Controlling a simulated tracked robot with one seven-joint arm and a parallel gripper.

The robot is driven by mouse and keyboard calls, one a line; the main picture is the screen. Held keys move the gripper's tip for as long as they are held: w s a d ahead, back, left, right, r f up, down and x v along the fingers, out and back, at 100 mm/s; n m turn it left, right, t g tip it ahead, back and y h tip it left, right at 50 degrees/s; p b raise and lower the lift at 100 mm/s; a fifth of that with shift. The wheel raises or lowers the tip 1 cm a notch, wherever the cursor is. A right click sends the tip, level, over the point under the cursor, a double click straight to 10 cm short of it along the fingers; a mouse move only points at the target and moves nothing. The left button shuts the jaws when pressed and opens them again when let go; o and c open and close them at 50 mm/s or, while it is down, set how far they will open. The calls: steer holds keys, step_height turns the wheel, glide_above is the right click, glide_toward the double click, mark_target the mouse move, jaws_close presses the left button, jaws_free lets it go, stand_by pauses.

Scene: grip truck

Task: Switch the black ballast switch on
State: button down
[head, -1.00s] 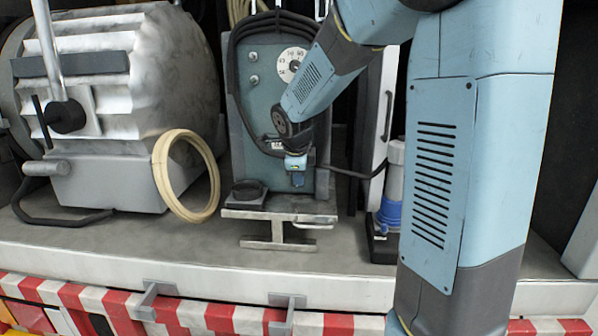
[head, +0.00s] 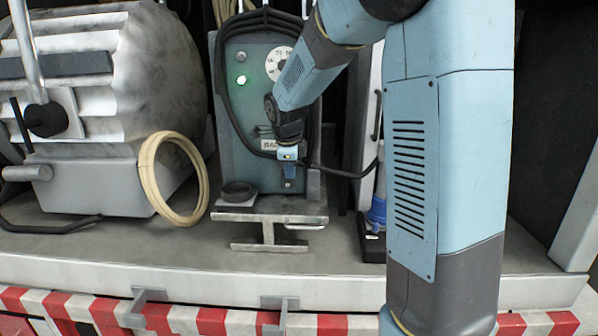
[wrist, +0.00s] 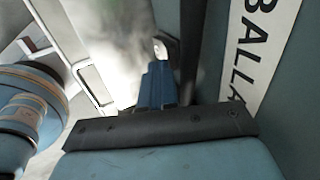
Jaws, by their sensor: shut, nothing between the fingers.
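My gripper (head: 289,171) is shut and empty, pointing down close to the lower front of the box. In the wrist view its blue fingers (wrist: 155,85) are together. A small bright metal piece (wrist: 160,48) on a dark mount shows just beyond the fingertips and may be the switch lever. I cannot tell whether they touch it. The switch is otherwise not clearly visible.
A large grey lamp housing (head: 110,120) and a cream ring (head: 148,175) stand to the left. A metal stand (head: 268,218) is below the box.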

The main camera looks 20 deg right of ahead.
steer(key=shift+d, duration=0.2)
steer(key=shift+a, duration=0.1)
steer(key=shift+r, duration=0.15)
steer(key=shift+w+r, duration=0.1)
steer(key=shift+r, duration=0.55)
